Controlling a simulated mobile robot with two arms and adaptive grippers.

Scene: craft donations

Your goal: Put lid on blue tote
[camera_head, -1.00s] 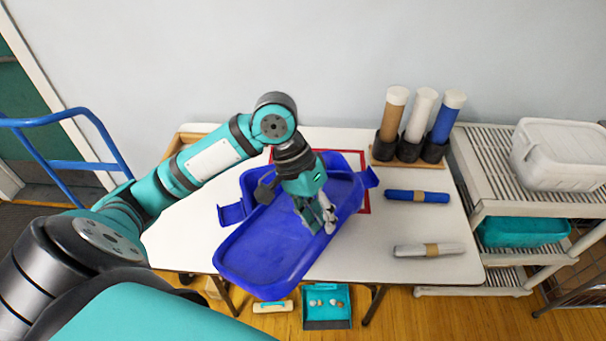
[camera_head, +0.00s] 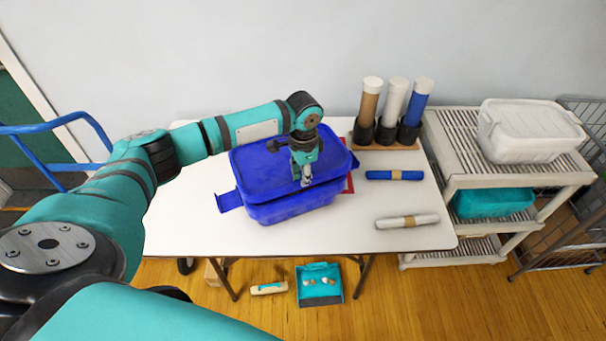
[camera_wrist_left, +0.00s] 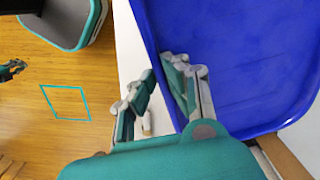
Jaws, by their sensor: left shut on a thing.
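The blue lid (camera_head: 262,165) lies over the blue tote (camera_head: 292,208) on the white table, covering its opening from above. It looks slightly tilted, and I cannot tell whether its rim is seated all around. A blue handle (camera_head: 230,201) sticks out at the tote's left end. My left gripper (camera_head: 305,180) is shut on the lid's front edge, right of its middle. In the left wrist view the fingers (camera_wrist_left: 162,88) straddle the rim of the lid (camera_wrist_left: 235,60). The far rim is partly hidden by my arm. My right gripper is not in view.
A rack with brown, white and blue tubes (camera_head: 388,133) stands behind right. A blue roll (camera_head: 394,175) and a white roll (camera_head: 407,221) lie right of the tote. A shelf cart (camera_head: 455,150) carries a white bin (camera_head: 528,130).

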